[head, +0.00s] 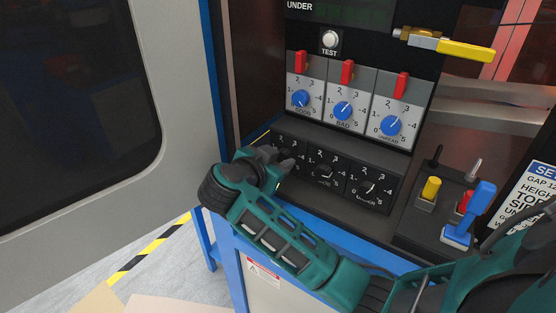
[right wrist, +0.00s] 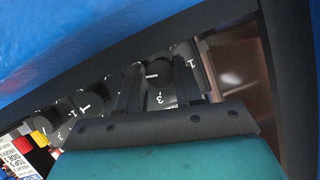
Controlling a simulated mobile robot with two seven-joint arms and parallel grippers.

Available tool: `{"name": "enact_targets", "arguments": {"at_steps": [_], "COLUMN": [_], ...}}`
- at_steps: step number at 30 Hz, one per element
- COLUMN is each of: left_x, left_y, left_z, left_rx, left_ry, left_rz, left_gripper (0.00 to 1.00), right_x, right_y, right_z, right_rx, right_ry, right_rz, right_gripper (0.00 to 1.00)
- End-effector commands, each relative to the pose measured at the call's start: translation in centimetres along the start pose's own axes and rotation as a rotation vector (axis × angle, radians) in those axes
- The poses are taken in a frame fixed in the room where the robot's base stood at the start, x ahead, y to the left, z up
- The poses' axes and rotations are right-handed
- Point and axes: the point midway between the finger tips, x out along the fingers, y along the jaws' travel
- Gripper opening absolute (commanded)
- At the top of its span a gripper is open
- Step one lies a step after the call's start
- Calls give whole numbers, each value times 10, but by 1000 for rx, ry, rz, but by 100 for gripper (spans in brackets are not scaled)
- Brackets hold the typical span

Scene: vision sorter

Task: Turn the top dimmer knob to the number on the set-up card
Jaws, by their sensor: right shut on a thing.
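Three black dimmer knobs sit in a row on a black sloped panel (head: 343,195). My right gripper (head: 284,160) is at the leftmost one and hides most of it and its label. In the right wrist view, my right gripper (right wrist: 158,82) has its two dark fingers on either side of that black knob (right wrist: 156,72), shut on it. The middle knob (head: 323,172) and right knob (head: 365,188) are free. The set-up card (head: 540,185) is at the right edge; its numbers are cut off, though "TOP" shows. My left gripper is not in view.
Above are three blue knobs (head: 343,110) with red switches. A yellow-handled valve (head: 465,50) juts out top right. A joystick box with a blue lever (head: 482,198) stands right of the panel. A blue frame edge (head: 250,240) runs below; a grey door (head: 180,90) stands left.

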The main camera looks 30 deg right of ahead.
Motion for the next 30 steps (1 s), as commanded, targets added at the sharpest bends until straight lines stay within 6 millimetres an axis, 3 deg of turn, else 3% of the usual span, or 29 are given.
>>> {"name": "enact_targets", "arguments": {"at_steps": [11,30], "left_x": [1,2], "left_y": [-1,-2], "left_z": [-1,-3], "left_rx": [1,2], "left_ry": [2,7], "left_rz": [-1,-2], "left_gripper": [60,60], "right_x": [0,0], "right_y": [1,4], "right_z": [1,1], "right_rx": [86,456], "right_ry": [-2,-2], "right_rz": [-34,-187], "right_gripper": [4,4]}}
